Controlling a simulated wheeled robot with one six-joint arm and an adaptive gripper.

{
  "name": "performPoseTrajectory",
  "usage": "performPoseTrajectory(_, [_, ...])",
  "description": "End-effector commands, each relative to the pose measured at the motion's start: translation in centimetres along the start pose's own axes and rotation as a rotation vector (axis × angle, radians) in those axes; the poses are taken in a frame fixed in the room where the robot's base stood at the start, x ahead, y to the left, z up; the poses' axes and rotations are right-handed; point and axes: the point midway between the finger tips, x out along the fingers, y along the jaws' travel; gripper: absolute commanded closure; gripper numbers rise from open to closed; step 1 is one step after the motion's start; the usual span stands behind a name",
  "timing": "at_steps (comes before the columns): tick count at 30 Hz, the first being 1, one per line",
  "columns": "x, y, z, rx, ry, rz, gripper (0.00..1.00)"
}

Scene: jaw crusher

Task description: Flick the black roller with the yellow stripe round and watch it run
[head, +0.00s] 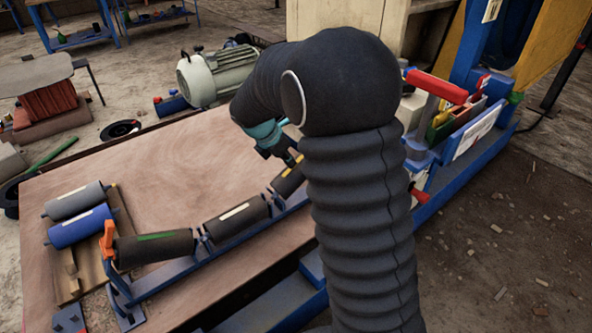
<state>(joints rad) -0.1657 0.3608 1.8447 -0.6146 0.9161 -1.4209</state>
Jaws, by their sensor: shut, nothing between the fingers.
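The black roller with the yellow stripe (291,184) sits at the far right end of a blue idler frame (180,268). Its stripe shows on the upper left part, and its right end is hidden behind my arm. My gripper (292,161) is shut and empty, pointing down just above this roller. I cannot tell whether the fingertips touch it. In the same frame sit a middle black roller with a pale stripe (240,219) and a near left one with a green stripe (155,248).
A grey roller (75,200) and a blue roller (82,227) lie at the left of the wooden board (165,172). An orange clamp-like piece (107,242) stands at the frame's left end. A motor (217,72) lies behind. The board's middle is clear.

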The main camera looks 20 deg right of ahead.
Motion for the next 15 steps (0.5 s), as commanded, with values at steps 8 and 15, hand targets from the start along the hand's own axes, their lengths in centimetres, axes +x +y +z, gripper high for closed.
performPoseTrajectory(8, [0.8,0.0,0.0,0.000,0.000,-0.001,1.00])
performPoseTrajectory(15, [1.1,0.0,0.0,0.000,0.000,-0.001,1.00])
